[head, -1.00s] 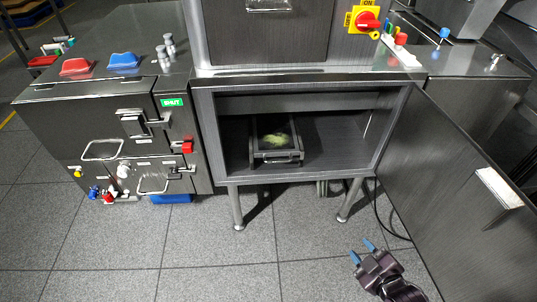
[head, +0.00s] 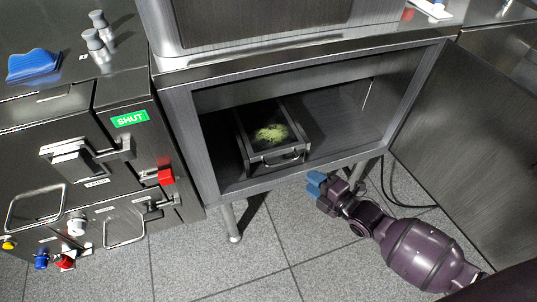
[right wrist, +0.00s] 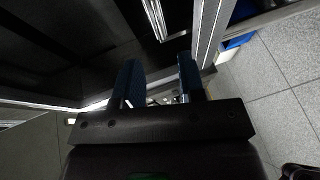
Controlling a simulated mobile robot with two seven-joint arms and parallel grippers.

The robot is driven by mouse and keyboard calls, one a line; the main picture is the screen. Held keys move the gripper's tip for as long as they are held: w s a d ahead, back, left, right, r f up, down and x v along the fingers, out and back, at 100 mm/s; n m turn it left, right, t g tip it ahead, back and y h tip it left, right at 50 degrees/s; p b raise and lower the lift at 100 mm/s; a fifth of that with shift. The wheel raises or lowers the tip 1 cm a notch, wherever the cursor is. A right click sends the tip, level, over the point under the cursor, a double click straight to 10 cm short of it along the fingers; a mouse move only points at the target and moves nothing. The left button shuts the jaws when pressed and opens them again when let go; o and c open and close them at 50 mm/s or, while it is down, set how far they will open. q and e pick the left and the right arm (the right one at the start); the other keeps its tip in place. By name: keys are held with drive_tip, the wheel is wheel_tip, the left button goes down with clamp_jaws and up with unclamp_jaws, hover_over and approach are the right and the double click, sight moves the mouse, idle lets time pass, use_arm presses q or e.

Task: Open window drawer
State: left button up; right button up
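The window drawer (head: 243,150) is a small dark box with a clear top, inside the open cabinet bay. Yellow-green stuff shows through its window. A metal handle (head: 284,160) is on its front face. In the right wrist view a bright metal bar that looks like this handle (right wrist: 155,18) is at the top, beyond the fingers. My right gripper (head: 315,183) is in front of the cabinet's lower front edge, to the right of the drawer handle and apart from it. Its blue fingers (right wrist: 160,78) are spread with nothing clearly between them. My left gripper is out of view.
The cabinet (head: 178,130) has its door (head: 470,130) swung open on the right. A steel unit with a green SHUT label (head: 130,118), latches and a red knob (head: 166,176) stands on the left. A cable (head: 400,203) lies on the floor.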

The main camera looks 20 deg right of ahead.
sight(284, 161)
drive_tip(key=b+x, duration=0.2)
drive_tip(key=x, duration=0.8)
drive_tip(key=shift+w+a+f+b, duration=0.1)
drive_tip(key=shift+w+a+b, duration=0.05)
drive_tip(key=shift+w+b, duration=0.2)
drive_tip(key=shift+w+a, duration=0.25)
drive_tip(key=shift+w, duration=0.3)
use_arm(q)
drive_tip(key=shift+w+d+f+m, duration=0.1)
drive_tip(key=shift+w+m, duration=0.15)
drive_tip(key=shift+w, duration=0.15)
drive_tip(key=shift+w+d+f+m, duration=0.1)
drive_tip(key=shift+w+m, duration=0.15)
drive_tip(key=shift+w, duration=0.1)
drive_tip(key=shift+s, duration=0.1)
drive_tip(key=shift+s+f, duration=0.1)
use_arm(e)
clamp_jaws()
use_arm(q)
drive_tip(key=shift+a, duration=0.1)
